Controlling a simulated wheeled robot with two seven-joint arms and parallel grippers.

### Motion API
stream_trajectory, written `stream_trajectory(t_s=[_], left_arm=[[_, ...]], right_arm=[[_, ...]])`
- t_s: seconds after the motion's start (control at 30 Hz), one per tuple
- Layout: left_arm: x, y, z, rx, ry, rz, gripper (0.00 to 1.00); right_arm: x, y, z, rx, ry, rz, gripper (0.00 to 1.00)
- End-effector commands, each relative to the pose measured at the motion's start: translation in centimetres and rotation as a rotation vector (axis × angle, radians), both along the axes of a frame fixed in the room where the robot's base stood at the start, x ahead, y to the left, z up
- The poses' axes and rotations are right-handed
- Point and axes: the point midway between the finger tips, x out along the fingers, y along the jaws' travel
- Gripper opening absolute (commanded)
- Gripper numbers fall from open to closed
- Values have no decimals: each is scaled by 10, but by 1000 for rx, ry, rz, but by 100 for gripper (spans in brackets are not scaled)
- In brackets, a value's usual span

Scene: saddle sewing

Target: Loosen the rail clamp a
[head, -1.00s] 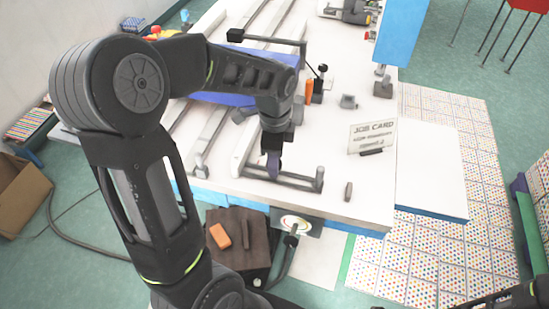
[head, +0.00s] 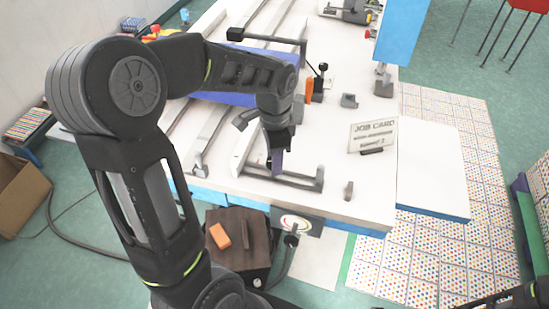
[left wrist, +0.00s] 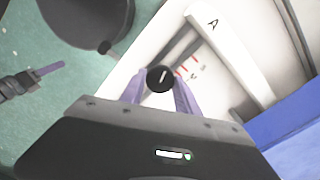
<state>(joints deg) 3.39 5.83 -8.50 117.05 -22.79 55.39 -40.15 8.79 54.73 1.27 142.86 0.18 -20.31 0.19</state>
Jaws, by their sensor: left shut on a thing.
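The rail clamp a shows in the left wrist view as a round black knob (left wrist: 160,78) with a white line on its top. It sits by a white rail (left wrist: 228,50) marked A. My left gripper (left wrist: 160,92) has its purple fingers on both sides of the knob and is shut on it. In the head view my left gripper (head: 277,163) points down at the near end of the table, and the clamp is mostly hidden behind it. A dark gripper with a purple finger, likely my right one (left wrist: 45,71), shows at the left edge of the left wrist view; its opening is unclear.
A dark bar with an end post (head: 319,179) lies by the left gripper. Red marks (left wrist: 185,68) are printed beside the rail. A job card (head: 372,135) stands to the right. A brown box (head: 238,240) with an orange block is below the table edge.

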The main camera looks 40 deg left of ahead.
Motion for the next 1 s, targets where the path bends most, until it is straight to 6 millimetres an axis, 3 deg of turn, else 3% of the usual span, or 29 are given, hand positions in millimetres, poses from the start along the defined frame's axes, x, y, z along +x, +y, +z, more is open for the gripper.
stream_trajectory(t_s=[1.0], left_arm=[[1, 1, 0, 0, -1, 964, 0]], right_arm=[[2, 1, -18, 5, -7, 2, 36]])
